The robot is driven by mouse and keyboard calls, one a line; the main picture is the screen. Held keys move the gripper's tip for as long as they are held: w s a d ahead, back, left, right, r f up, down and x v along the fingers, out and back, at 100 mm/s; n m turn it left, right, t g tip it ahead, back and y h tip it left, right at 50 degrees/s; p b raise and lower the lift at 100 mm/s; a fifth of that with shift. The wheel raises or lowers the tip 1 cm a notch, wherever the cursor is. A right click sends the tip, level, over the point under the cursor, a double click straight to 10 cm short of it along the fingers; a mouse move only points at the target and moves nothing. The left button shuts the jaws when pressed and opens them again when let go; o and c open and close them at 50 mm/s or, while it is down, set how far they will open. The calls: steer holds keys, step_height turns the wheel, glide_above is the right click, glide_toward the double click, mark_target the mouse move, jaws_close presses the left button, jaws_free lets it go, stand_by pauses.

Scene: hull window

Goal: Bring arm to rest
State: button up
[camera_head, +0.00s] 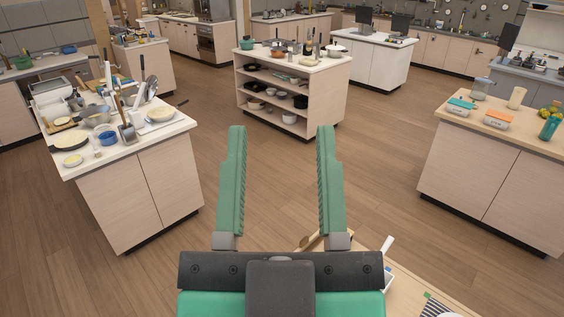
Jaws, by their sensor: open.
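My gripper (281,135) is in the lower middle of the head view. Its two long green fingers point up the picture, away from me. They stand wide apart with nothing between them but the view of the wooden floor (282,190). The black gripper body lies across the bottom of the picture and hides what is behind it. The fingers appear to touch nothing.
A cluttered counter (125,154) stands at left, a shelf island (290,65) at centre back, and a counter with boxes (500,120) at right. Part of a light wooden table (408,290) shows at bottom right. Open floor lies between the counters.

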step_height(320, 180, up, 15)
steer(key=p, duration=1.5)
step_height(320, 180, down, 48)
steer(key=b, duration=4.8)
steer(key=shift+d, duration=0.2)
steer(key=shift+w+f, duration=0.1)
